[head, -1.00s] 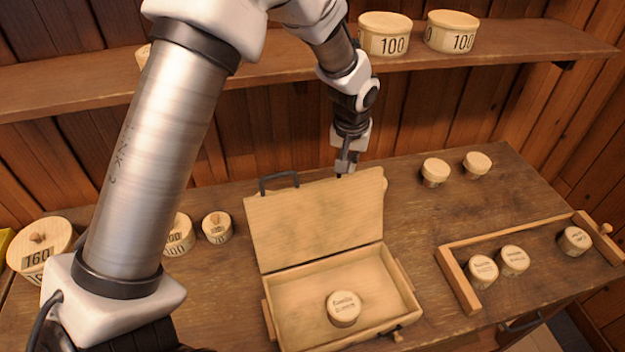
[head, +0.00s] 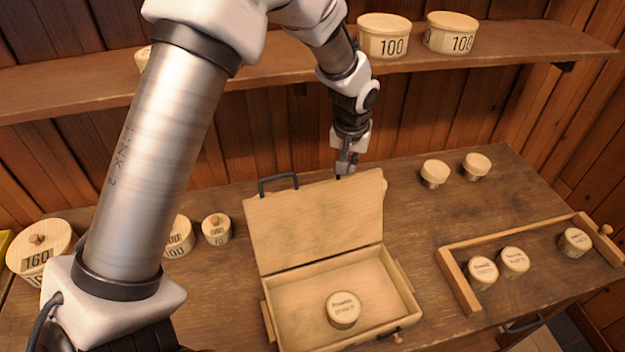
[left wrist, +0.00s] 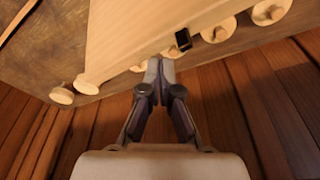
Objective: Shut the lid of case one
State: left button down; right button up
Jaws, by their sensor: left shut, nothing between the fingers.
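The wooden case (head: 268,304) stands open at the front middle of the bench. Its lid (head: 315,222) is raised, leaning back, with a dark handle (head: 278,184) on its top edge. A round spool (head: 343,310) with a label lies inside the case. My left gripper (head: 345,172) is shut and empty at the lid's top edge, right of the handle and on its back side. In the left wrist view its fingertips (left wrist: 160,62) are together close to the lid (left wrist: 140,30); whether they touch it I cannot tell. My right gripper is not in view.
Two spools (head: 434,173) stand at the back right. A wooden tray (head: 459,282) at the right has spools by it. Lidded boxes (head: 217,229) stand at the left. A shelf (head: 500,50) with round boxes runs along the back wall.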

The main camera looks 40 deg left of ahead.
aim_at(356, 183)
pick_arm(q)
notch_tip(356, 183, down, 3)
jog(key=shift+f+b, duration=0.2)
jog(key=shift+b, duration=0.7)
jog(key=shift+s+d+p, duration=0.35)
jog(key=shift+s+d, duration=0.4)
jog(key=shift+d, duration=0.25)
jog(key=shift+s+d+p, duration=0.4)
jog(key=shift+s+d, duration=0.1)
jog(key=shift+d, duration=0.2)
jog(key=shift+s+d+r+p, duration=0.1)
jog(key=shift+s+d+p, duration=0.5)
jog(key=shift+d, duration=0.15)
jog(key=shift+s+d+p, duration=0.45)
jog(key=shift+d+p, duration=0.15)
jog(key=shift+d, duration=0.1)
jog(key=shift+s+d, duration=0.45)
jog(key=shift+d, duration=0.25)
